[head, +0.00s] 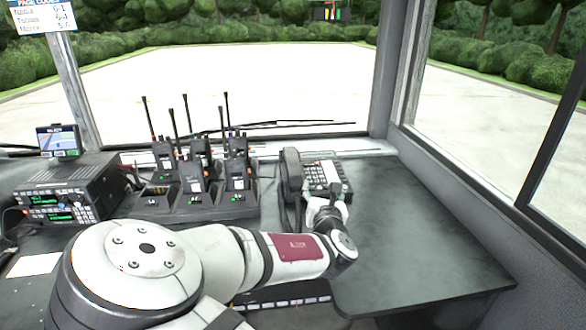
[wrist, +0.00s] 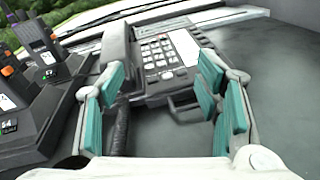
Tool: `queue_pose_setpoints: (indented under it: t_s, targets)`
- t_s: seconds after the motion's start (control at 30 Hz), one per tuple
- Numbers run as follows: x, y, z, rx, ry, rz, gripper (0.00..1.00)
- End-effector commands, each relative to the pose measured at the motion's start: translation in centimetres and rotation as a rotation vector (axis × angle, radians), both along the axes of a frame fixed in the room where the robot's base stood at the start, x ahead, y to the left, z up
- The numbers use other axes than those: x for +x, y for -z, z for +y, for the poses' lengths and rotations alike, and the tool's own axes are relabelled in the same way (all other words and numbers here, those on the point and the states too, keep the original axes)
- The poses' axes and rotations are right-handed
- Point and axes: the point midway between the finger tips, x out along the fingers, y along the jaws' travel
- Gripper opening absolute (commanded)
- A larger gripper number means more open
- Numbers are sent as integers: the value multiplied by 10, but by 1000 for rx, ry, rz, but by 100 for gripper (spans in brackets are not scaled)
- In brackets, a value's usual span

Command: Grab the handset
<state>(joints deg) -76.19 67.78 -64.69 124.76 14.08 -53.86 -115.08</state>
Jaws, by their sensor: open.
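The handset (head: 291,174) is dark and lies along the left side of a desk phone (head: 322,176) on the grey counter. In the wrist view the handset (wrist: 115,58) lies ahead, partly hidden by the left finger, with a coiled cord hanging toward me. The phone's keypad (wrist: 160,55) faces up to its right. My gripper (wrist: 163,100) is open, its teal finger pads spread apart with nothing between them in grasp. In the head view my gripper (head: 327,205) is at the near edge of the phone, just right of the handset's near end.
A charging rack (head: 195,208) with several upright radios stands left of the phone, their antennas sticking up. A black radio unit (head: 68,190) is further left. Windows border the back and right. The counter right of the phone (head: 425,240) is clear.

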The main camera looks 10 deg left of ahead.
Motion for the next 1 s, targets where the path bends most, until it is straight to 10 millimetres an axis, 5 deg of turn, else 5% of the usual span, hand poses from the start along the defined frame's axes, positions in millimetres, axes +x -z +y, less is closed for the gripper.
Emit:
queue_pose_setpoints:
  t_s: [0.2,0.7,1.0]
  targets:
    - [-6,-3,48,-179,-141,-121,58]
    - [66,-3,72,-192,-153,-132,58]
    - [88,-4,80,-191,-153,-132,58]
